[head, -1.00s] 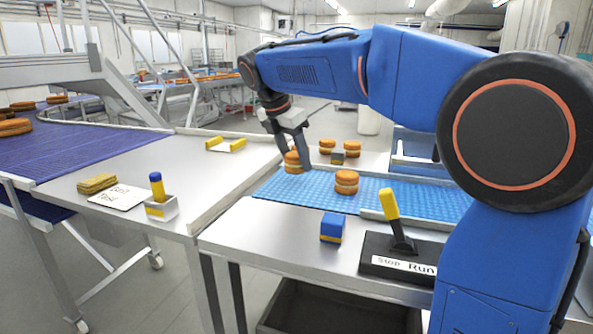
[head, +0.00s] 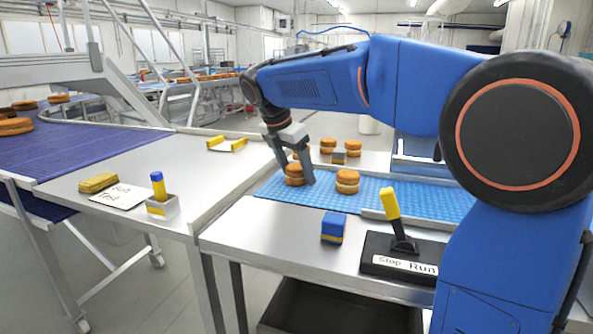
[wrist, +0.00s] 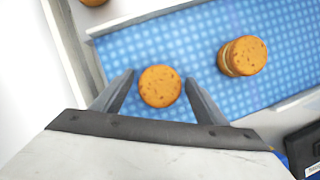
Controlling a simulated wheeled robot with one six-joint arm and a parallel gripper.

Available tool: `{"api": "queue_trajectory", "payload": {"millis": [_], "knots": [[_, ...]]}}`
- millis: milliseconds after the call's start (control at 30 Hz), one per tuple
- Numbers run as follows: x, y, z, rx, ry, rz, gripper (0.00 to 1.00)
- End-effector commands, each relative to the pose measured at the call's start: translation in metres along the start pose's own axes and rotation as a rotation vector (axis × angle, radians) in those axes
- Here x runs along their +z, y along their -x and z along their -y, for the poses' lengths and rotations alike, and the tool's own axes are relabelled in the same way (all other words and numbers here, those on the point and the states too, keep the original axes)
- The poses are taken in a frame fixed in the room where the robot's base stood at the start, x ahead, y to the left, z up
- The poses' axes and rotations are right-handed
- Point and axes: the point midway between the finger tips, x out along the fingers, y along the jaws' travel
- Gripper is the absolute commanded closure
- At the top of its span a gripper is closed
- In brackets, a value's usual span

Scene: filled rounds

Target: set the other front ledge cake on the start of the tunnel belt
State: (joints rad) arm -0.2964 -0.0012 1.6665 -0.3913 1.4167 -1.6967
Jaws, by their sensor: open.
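One round orange-brown cake with a pale filling (head: 295,176) sits at the left end of the blue tunnel belt (head: 265,188). My gripper (head: 303,179) is low over it. In the wrist view the cake (wrist: 160,87) is between the two open fingers (wrist: 160,80), with a narrow gap on each side. A second cake (head: 347,182) stands on the belt to the right, apart from the gripper; it also shows in the wrist view (wrist: 243,57). Behind the gripper, another cake (head: 302,153) is mostly hidden.
Two more cakes (head: 327,146) and (head: 353,148) and a small dark block (head: 339,157) stand beyond the belt. A blue block (head: 333,227) and a yellow-handled lever (head: 390,205) are on the near bench. The left steel table has clear room.

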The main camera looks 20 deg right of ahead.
Motion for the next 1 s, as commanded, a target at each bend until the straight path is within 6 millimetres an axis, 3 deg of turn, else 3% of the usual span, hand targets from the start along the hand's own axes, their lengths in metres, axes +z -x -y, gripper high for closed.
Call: {"api": "queue_trajectory", "payload": {"millis": [267,700,1000], "knots": [[0.001,0.022,-0.001,0.002,0.0,0.0,0.34],[0.001,0.102,0.0,0.002,0.001,0.0,0.34],[0.001,0.122,0.0,0.001,0.0,0.0,0.34]]}}
